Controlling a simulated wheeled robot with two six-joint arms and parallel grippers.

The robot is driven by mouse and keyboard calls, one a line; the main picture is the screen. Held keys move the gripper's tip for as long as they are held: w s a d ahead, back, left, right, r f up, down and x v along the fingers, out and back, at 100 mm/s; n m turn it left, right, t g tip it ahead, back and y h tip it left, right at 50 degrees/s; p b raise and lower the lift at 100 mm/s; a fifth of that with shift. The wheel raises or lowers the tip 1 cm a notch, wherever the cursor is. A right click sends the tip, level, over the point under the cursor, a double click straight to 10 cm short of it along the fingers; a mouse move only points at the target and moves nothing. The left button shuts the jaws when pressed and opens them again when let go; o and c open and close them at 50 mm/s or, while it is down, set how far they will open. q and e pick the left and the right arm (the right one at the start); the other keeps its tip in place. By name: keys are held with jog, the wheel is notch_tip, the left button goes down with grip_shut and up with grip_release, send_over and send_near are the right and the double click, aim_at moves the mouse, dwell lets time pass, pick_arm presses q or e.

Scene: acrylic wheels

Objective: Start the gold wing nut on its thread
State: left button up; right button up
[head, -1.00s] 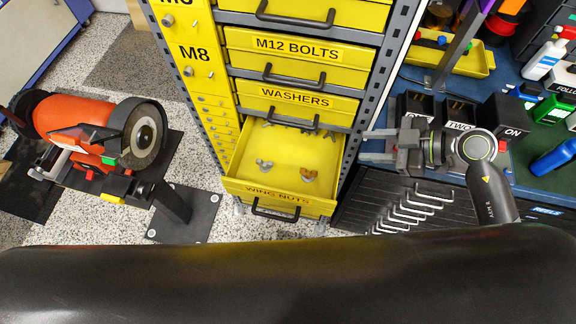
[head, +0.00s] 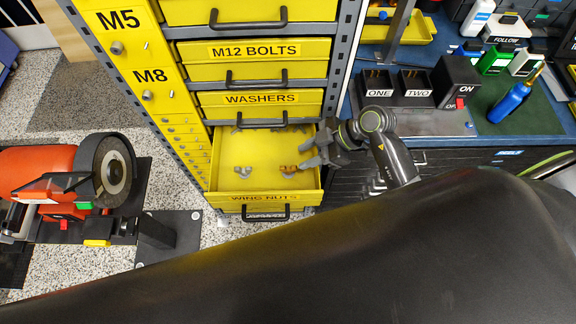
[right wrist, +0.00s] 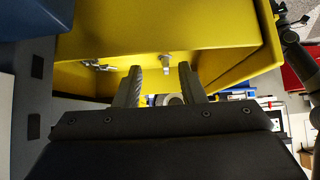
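The gold wing nut (head: 288,169) lies in the right part of the open wing nuts drawer (head: 263,196). A silver wing nut (head: 243,171) lies to its left, and several small dark pieces sit at the back of the drawer. My right gripper (head: 308,154) is at the drawer's right side, its fingertips just right of the gold nut. In the right wrist view its fingers (right wrist: 161,84) are apart with nothing gripped between them. A silver piece (right wrist: 165,64) shows beyond the fingertips there. Threaded studs (head: 147,95) stick out of the yellow M5/M8 column. My left gripper is out of view.
The drawer cabinet's grey post (head: 343,65) stands right of the drawer. A blue bench with black boxes marked ONE (head: 380,91) and TWO (head: 414,91) is at the right. A bench grinder (head: 104,170) stands at the left.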

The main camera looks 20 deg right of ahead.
aim_at(289, 167)
jog(key=x, duration=0.2)
jog(key=shift+a+f, duration=0.25)
jog(key=shift+s+p+x, duration=0.15)
jog(key=shift+p+x, duration=0.15)
jog(key=shift+x, duration=1.05)
jog(key=shift+s+p+x, duration=0.15)
jog(key=shift+p+x, duration=0.1)
jog(key=shift+x, duration=1.1)
jog(key=shift+f, duration=0.1)
jog(key=shift+d, duration=0.1)
grip_shut()
